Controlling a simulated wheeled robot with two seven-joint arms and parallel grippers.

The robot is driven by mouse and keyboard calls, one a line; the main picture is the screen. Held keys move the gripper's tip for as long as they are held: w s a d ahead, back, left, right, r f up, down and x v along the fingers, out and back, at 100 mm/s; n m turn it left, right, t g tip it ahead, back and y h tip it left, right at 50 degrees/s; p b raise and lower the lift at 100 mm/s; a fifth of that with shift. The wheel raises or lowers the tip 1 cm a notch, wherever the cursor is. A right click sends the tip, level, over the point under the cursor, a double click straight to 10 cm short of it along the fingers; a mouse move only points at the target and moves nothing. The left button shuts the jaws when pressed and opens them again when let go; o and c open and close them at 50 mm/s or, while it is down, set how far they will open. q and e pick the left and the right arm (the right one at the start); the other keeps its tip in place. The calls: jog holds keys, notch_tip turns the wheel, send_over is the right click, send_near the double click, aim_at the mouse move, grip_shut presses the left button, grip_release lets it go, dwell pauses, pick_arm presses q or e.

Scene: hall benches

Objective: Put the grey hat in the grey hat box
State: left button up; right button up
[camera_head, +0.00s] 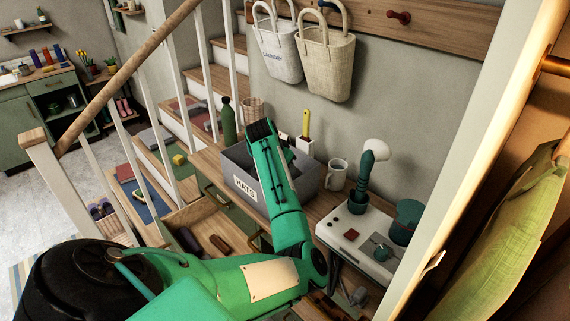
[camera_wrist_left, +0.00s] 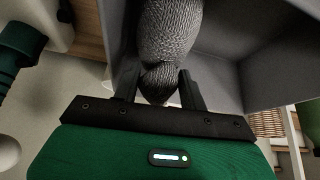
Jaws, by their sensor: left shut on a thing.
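The grey hat (camera_wrist_left: 170,30) is a ribbed knit that fills the upper middle of the left wrist view. My left gripper (camera_wrist_left: 158,74) is shut on its near, narrow end, with one black finger on each side. The hat hangs at the grey hat box (camera_wrist_left: 222,40), whose grey walls surround it in that view; I cannot tell whether it touches the bottom. In the head view the grey hat box (camera_head: 311,180), labelled HATS, stands on the bench, and my green left arm crosses over it. The hat and fingers are hidden there. My right gripper is not in view.
A green bottle (camera_head: 228,121) stands behind the box. A white mug (camera_head: 337,175) and a white appliance (camera_head: 350,238) stand to its right. An open drawer (camera_head: 212,228) is in front. Two laundry bags (camera_head: 328,62) hang above, and a stair railing is at left.

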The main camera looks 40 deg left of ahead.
pick_arm(q)
jog(key=shift+f, duration=0.1)
jog(key=o, duration=1.2)
jog(key=shift+o, duration=0.2)
jog(key=b+v, duration=0.2)
jog(key=v, duration=1)
